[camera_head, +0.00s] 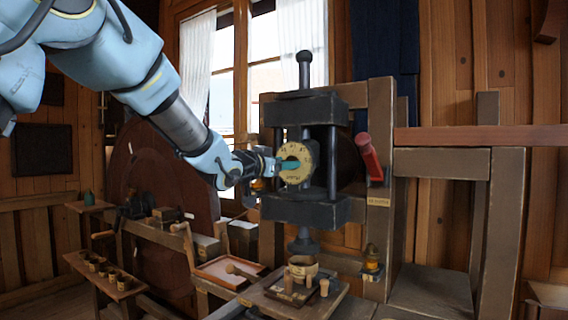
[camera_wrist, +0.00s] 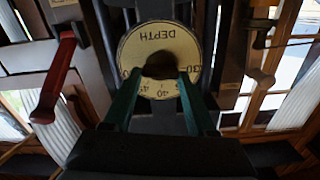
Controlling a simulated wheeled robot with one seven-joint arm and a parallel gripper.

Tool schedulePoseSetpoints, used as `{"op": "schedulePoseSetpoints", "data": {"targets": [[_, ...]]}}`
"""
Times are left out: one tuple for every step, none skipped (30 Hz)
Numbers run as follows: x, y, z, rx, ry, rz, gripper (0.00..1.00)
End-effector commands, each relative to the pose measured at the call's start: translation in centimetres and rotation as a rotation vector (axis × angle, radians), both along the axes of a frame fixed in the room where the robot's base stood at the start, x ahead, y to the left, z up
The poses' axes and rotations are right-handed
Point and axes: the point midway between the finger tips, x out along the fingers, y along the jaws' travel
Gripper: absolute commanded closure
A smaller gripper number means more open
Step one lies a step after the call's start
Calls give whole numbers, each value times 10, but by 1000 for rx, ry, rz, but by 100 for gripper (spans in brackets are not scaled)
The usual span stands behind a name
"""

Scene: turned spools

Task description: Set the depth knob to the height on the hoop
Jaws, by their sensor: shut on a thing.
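The depth dial (camera_head: 297,176) is a round cream plate on the front of the dark press. In the wrist view the dial (camera_wrist: 160,38) reads DEPTH upside down, with numbers around its rim, some hidden. A dark knob (camera_wrist: 161,64) stands at its centre. My gripper (camera_head: 283,164) reaches it from the left; in the wrist view its green fingers (camera_wrist: 160,74) are shut on the knob. The knob's pointer mark cannot be made out. A pale band (camera_head: 303,266) that may be the hoop stands on the bench below the press; any writing on it is too small to read.
A red-handled lever (camera_head: 369,157) is right of the press and also shows in the wrist view (camera_wrist: 53,82). A small brass lamp-like item (camera_head: 372,259) sits below it. A tray (camera_head: 230,271) and wooden pieces lie on the bench at the lower left.

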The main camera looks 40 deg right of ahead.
Motion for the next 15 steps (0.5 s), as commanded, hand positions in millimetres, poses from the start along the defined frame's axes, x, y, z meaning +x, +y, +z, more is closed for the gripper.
{"op": "schedulePoseSetpoints", "data": {"targets": [[0,0,0,0,0,-1,98],[0,0,0,0,0,-1,98],[0,0,0,0,0,-1,98],[0,0,0,0,0,-1,98],[0,0,0,0,0,-1,98],[0,0,0,0,-1,-1,98],[0,0,0,0,-1,-1,39],[0,0,0,0,-1,-1,36],[0,0,0,0,-1,0,31],[0,0,0,0,-1,0,28],[0,0,0,0,-1,0,25],[0,0,0,0,-1,0,20],[0,0,0,0,-1,0,17],[0,0,0,0,-1,0,13],[0,0,0,0,-1,0,12]]}}
